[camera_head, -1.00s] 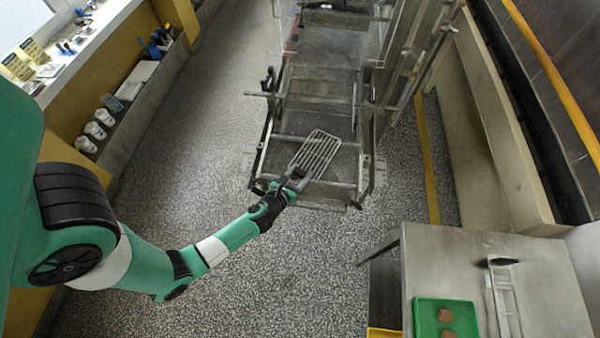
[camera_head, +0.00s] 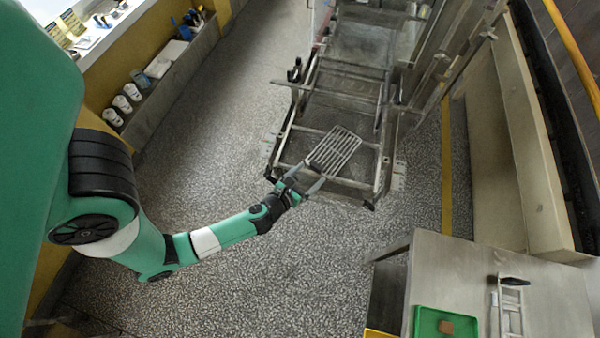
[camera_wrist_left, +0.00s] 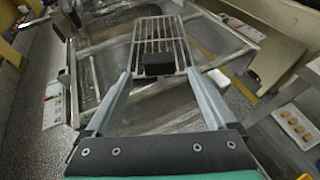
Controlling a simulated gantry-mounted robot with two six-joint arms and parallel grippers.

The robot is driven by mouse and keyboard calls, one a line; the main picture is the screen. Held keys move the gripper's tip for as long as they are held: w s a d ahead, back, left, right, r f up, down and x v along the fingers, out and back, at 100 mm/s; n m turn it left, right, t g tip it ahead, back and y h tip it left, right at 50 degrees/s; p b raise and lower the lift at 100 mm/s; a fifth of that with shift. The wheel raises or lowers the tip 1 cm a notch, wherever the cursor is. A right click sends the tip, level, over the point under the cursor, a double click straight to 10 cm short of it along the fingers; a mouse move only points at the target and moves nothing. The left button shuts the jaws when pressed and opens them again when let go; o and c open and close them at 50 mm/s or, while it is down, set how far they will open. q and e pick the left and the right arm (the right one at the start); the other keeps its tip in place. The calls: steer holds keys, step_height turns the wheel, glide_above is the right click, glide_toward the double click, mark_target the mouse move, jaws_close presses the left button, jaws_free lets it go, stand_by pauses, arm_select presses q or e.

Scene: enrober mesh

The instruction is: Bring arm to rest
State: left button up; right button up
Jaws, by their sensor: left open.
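My left gripper (camera_head: 298,184) is open at the near end of the enrober frame (camera_head: 290,137). In the left wrist view its two fingers (camera_wrist_left: 160,76) are spread apart with nothing between them. A metal wire grate (camera_head: 336,150) lies on the frame just beyond the fingertips. The grate (camera_wrist_left: 157,35) also shows in the left wrist view, with a black block-like handle (camera_wrist_left: 158,65) at its near end, between and beyond the fingertips. My right gripper is not in view.
A steel table (camera_head: 450,262) at the lower right holds a green tray (camera_head: 425,325) with a brown piece and a rack with a black handle (camera_head: 513,281). A ledge with white jars (camera_head: 122,104) runs along the left. Open floor (camera_head: 215,140) lies between.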

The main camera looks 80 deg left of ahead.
arm_select(q)
steer(key=v, duration=0.6)
steer(key=shift+s, duration=0.25)
steer(key=shift+d+r, duration=0.1)
